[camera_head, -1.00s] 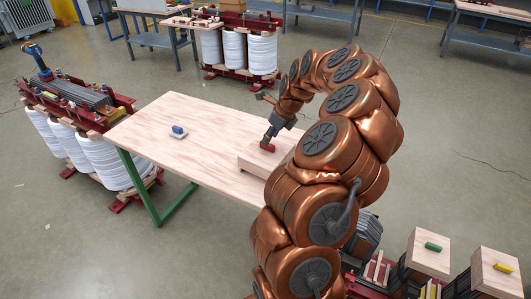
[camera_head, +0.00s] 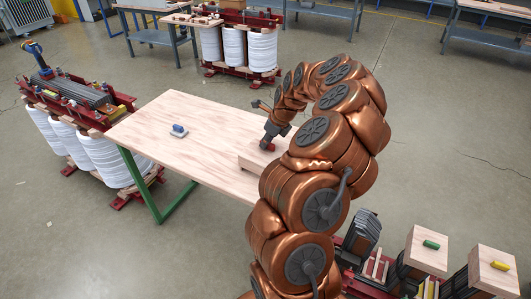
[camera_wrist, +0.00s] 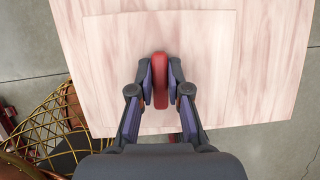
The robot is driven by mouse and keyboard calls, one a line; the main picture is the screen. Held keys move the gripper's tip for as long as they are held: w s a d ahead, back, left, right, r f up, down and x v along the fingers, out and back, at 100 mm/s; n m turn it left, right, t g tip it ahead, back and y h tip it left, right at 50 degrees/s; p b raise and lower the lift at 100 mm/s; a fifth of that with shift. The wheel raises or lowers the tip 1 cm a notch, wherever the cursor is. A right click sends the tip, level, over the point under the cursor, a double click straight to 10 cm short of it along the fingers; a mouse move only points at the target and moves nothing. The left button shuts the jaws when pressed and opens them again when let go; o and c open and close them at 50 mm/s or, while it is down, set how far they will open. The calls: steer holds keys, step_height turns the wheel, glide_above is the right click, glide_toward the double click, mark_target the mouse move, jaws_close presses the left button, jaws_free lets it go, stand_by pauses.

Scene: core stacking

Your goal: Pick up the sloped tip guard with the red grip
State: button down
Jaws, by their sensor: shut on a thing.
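The pale wooden guard (camera_head: 249,161) with the red grip (camera_head: 267,147) is at the right part of the wooden table in the head view. In the wrist view the guard (camera_wrist: 110,60) is a broad flat wooden panel, with the red grip (camera_wrist: 160,80) standing up near its middle. My gripper (camera_head: 267,142) is over the guard. In the wrist view my gripper (camera_wrist: 160,82) has its two fingers closed on the sides of the red grip. My arm hides the right part of the guard in the head view. Its slope cannot be made out.
Wooden blocks with a green grip (camera_head: 431,245) and a yellow grip (camera_head: 501,265) stand at lower right. White coils (camera_head: 95,160) stand left of the table.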

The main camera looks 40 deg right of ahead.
stand_by(0.8)
steer(key=shift+r+b, duration=0.65)
steer(key=shift+r, duration=0.95)
steer(key=shift+s+r, duration=0.2)
steer(key=s+a+r+b, duration=0.1)
steer(key=s+a+b, duration=0.3)
steer(key=s, duration=1)
steer(key=shift+s+a+r, duration=0.2)
steer(key=shift+a, duration=0.75)
